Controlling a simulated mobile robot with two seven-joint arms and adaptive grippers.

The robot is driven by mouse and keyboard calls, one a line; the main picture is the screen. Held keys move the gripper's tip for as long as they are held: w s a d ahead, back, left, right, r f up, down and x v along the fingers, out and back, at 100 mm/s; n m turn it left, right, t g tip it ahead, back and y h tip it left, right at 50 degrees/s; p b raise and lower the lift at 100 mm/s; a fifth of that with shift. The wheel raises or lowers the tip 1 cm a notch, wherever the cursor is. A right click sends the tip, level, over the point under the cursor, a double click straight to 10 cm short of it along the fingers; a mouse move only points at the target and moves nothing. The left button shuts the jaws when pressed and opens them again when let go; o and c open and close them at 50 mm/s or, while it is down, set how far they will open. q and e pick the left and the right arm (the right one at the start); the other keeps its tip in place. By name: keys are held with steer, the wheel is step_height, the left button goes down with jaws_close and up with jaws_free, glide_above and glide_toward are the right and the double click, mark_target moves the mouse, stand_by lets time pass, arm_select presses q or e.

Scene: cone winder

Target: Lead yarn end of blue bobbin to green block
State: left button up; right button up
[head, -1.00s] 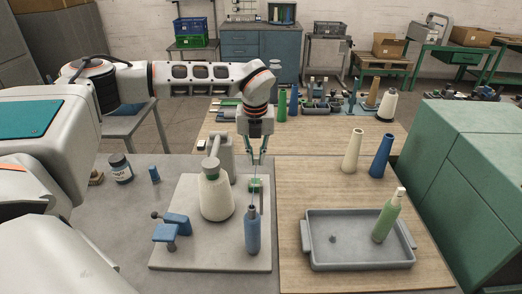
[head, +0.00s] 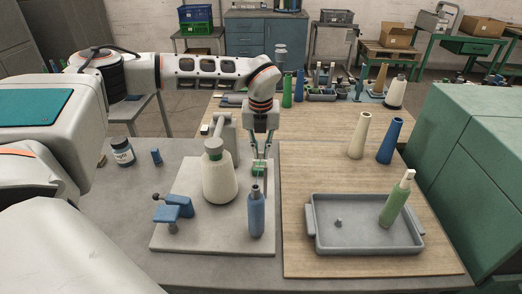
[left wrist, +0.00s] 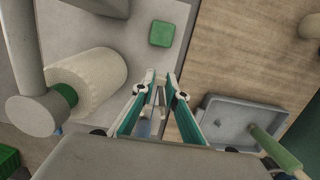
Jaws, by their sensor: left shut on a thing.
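The blue bobbin (head: 256,216) stands upright on the pale board, near its front right. It shows partly between the fingers in the left wrist view (left wrist: 146,128). The green block (head: 259,168) lies behind the bobbin on the same board, and appears clear of the fingers in the left wrist view (left wrist: 162,34). My left gripper (head: 260,154) points down just above and behind the green block in the head view. It is shut on the thin yarn end, which is barely visible; a faint line runs from the fingers toward the bobbin's top. My right gripper is not in view.
A cream yarn cone (head: 218,184) and a blue clamp (head: 174,208) stand left of the bobbin. A grey tray (head: 350,243) at right holds a green bobbin (head: 394,206). Cream (head: 358,136) and blue (head: 389,142) cones stand behind it. A grey post rises behind the yarn cone.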

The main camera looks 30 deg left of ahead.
arm_select(q)
steer(key=w+a+f+m, duration=0.1)
steer(key=m, duration=0.5)
steer(key=w+a+f+m+h, duration=0.1)
steer(key=w+a+f+m, duration=0.1)
steer(key=m, duration=0.3)
steer(key=w+a+f+m+h, duration=0.1)
steer(key=w+m, duration=0.1)
steer(key=m, duration=0.4)
steer(key=shift+w+a+f+m+p, duration=0.2)
steer(key=shift+w+m+p, duration=0.1)
steer(key=shift+p, duration=0.1)
steer(key=shift+f+m, duration=0.15)
steer(key=shift+m, duration=0.15)
step_height(320, 180, down, 4)
steer(key=b, duration=0.4)
steer(key=shift+r, duration=0.2)
steer(key=shift+a+f, duration=0.1)
steer(key=shift+f, duration=0.2)
